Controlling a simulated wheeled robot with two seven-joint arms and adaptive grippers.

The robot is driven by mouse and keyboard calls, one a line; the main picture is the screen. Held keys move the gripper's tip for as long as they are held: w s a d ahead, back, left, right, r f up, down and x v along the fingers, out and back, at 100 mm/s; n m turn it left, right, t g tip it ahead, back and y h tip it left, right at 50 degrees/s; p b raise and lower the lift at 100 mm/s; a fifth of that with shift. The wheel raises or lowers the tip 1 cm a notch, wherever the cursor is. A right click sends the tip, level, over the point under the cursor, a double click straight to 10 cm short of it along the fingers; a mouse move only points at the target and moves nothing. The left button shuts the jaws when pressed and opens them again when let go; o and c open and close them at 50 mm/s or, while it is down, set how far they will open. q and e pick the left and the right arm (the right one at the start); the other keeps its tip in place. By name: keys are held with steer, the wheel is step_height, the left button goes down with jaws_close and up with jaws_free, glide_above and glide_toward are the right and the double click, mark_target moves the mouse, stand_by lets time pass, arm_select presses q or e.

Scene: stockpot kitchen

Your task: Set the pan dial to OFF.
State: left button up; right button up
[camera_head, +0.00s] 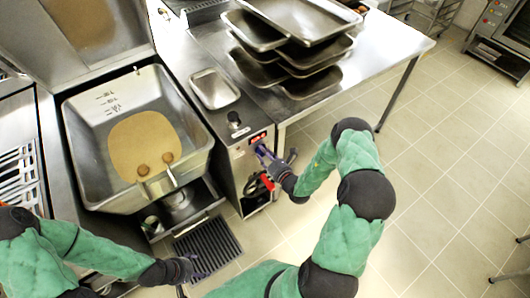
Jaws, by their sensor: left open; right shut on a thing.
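The large tilting pan (93,140) stands open at the left, with tan liquid and two brown round pieces in it. Its control panel (238,160) is on the front of the steel cabinet to the right, with a small red display (258,138). My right gripper (264,153) reaches the panel just below this display. It is shut on what seems to be the pan dial, which the fingers hide, so its setting cannot be read. My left gripper (197,268) is open and empty, low in front of the pan near the floor grate.
A small steel tray (214,89) and a black knob (234,118) are on the cabinet top. Stacked metal trays (300,22) stand on the steel table behind. A dark floor grate (208,248) lies below the pan.

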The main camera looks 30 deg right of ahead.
steer(key=n, duration=0.4)
steer(key=shift+h+p, duration=0.4)
steer(key=n, duration=0.3)
steer(key=shift+a+f+n+t+h, duration=0.1)
steer(key=shift+f+n+t+h, duration=0.05)
steer(key=shift+n+t+h, duration=0.15)
steer(key=n, duration=0.3)
steer(key=shift+n+t, duration=0.4)
steer(key=shift+n, duration=1.4)
steer(key=o, duration=1.1)
steer(key=shift+o, duration=0.2)
steer(key=shift+s, duration=0.1)
steer(key=s, duration=1.1)
steer(key=shift+s+a, duration=0.3)
steer(key=shift+s, duration=0.1)
